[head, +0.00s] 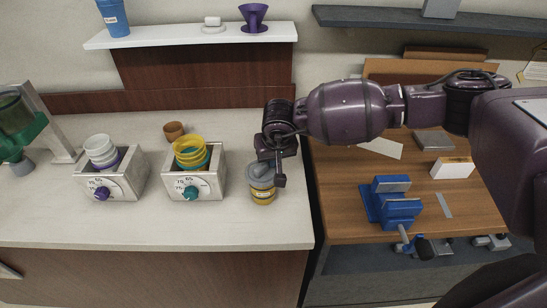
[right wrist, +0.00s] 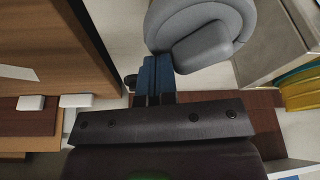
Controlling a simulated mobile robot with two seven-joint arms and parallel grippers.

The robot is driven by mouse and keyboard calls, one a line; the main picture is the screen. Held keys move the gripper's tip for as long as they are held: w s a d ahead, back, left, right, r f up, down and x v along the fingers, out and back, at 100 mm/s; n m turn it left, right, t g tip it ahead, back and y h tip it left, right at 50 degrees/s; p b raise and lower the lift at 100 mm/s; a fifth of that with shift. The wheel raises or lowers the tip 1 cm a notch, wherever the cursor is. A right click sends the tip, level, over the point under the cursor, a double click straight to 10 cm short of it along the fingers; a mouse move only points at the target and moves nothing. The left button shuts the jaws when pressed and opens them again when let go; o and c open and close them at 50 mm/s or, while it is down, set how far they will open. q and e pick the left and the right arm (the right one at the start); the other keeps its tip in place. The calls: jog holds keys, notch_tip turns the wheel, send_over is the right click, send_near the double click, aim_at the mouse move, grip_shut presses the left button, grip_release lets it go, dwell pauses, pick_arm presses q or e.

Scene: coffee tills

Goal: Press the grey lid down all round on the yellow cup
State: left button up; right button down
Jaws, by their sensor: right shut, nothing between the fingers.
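The yellow cup (head: 263,197) stands upright on the white counter near its right end. The grey lid (head: 262,171) sits on its top; I cannot tell whether its rim is seated all round. In the right wrist view the grey lid (right wrist: 190,20) fills the top, with a raised tab (right wrist: 203,45) towards me, and hides the cup. My right gripper (head: 280,182) points down at the lid's right side. Its fingers (right wrist: 156,68) are shut and empty, with their tips at or very near the lid's edge; contact is unclear. My left gripper is not in view.
Two grey dispensers with stacked cups, one yellow and teal (head: 190,150) and one white (head: 100,150), stand left of the cup. A small brown cup (head: 174,131) stands behind. Right of a gap, a wooden bench (head: 345,215) holds a blue vise (head: 395,203). The counter's front is clear.

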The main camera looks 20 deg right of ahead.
jog(key=shift+r+p, duration=1.4)
jog(key=shift+r, duration=1.6)
